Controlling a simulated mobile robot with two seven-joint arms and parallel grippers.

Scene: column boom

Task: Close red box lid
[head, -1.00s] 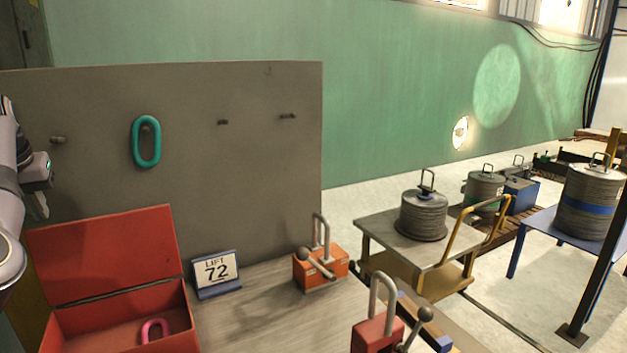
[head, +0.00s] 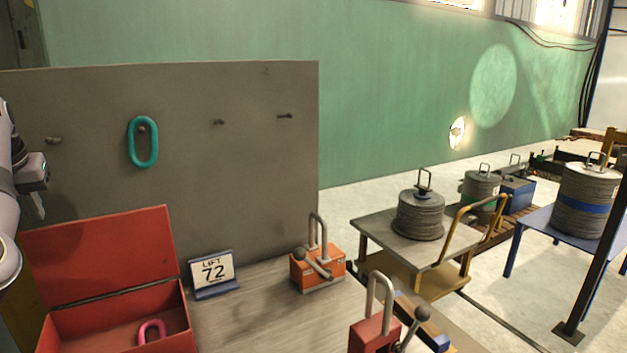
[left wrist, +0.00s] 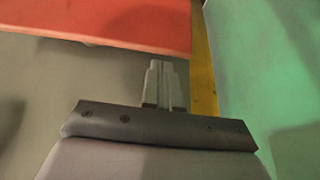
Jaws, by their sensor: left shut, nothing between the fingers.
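The red box (head: 62,330) stands at the lower left of the head view, with a pink link (head: 152,331) inside it. Its red lid (head: 105,255) is open and stands upright at the back, leaning toward the grey board. My left gripper (head: 39,207) hangs at the left edge, above and behind the lid's upper left corner, and looks apart from it. In the left wrist view its fingers (left wrist: 164,68) are together and empty, with the red lid (left wrist: 120,22) beyond them at the upper left. My right gripper is not in view.
The grey board (head: 230,120) with a teal link (head: 143,142) on a peg rises behind the bench. A sign reading LIFT 72 (head: 212,272), an orange lifting magnet (head: 318,270) and a red one (head: 373,333) stand right of the box. Bench top between them is clear.

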